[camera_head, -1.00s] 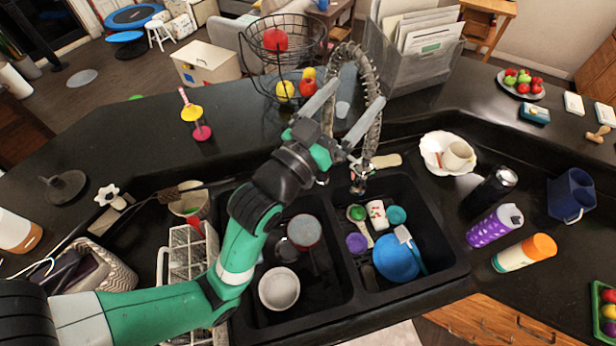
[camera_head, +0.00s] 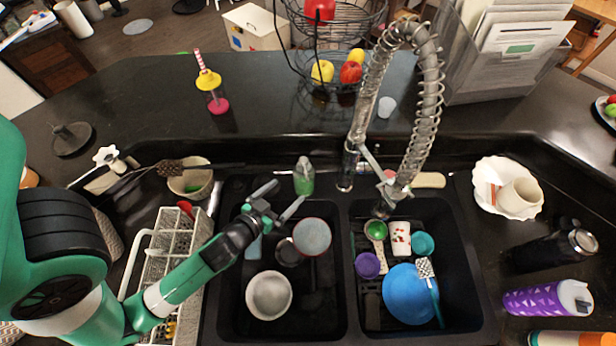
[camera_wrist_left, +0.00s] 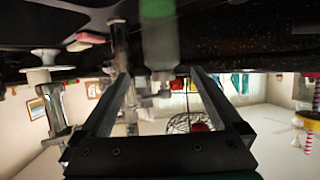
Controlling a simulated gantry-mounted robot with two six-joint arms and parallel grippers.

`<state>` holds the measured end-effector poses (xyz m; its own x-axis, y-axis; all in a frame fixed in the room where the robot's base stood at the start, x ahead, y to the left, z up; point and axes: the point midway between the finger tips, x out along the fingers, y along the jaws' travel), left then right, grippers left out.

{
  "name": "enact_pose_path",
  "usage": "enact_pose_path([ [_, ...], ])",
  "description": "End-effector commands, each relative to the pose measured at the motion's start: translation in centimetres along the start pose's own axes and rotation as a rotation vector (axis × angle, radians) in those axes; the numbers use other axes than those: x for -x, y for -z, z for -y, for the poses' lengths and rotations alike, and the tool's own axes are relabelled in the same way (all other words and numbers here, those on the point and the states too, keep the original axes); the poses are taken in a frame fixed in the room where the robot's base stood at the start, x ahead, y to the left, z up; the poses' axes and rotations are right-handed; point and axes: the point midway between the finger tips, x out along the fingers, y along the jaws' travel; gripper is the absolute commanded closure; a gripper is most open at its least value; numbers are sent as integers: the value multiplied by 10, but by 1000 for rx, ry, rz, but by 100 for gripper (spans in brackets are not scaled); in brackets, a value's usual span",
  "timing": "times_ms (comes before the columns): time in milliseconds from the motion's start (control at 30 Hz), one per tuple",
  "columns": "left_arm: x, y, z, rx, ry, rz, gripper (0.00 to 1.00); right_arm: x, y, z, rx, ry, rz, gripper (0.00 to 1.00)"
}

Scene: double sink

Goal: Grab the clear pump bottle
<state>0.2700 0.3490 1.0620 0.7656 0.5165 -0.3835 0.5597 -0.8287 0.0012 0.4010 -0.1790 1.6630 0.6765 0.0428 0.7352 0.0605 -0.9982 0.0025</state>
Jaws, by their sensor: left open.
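The clear pump bottle (camera_head: 304,180) with green liquid stands upright on the sink's back ledge, behind the left basin. My left gripper (camera_head: 283,197) is open and empty, just in front of the bottle, with its fingers pointing toward it. In the left wrist view, which is upside down, the bottle (camera_wrist_left: 159,45) lies straight ahead, lined up with the gap between the open fingers (camera_wrist_left: 160,76). They do not appear to be closed around it. My right gripper is not in view.
The coiled faucet (camera_head: 422,100) rises right of the bottle. A utensil bowl (camera_head: 190,182) is to the left. The dish rack (camera_head: 165,250) lies under my left arm. The left basin holds a white bowl (camera_head: 269,296) and a red-rimmed cup (camera_head: 312,236).

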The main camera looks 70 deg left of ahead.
Motion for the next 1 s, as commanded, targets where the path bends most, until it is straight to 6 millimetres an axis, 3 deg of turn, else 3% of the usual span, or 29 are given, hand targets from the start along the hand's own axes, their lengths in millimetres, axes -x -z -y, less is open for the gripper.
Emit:
enact_pose_path([
  [300, -55, 2, 0, 1, 1, -1, 0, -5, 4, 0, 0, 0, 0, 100],
  [567, -67, 2, 1, 0, 0, -2, 0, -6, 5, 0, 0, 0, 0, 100],
  [800, -107, 1, 4, 0, 0, -2, 0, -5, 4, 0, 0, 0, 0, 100],
  [1000, -112, 1, 4, 0, -1, 0, 0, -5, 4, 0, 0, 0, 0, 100],
])
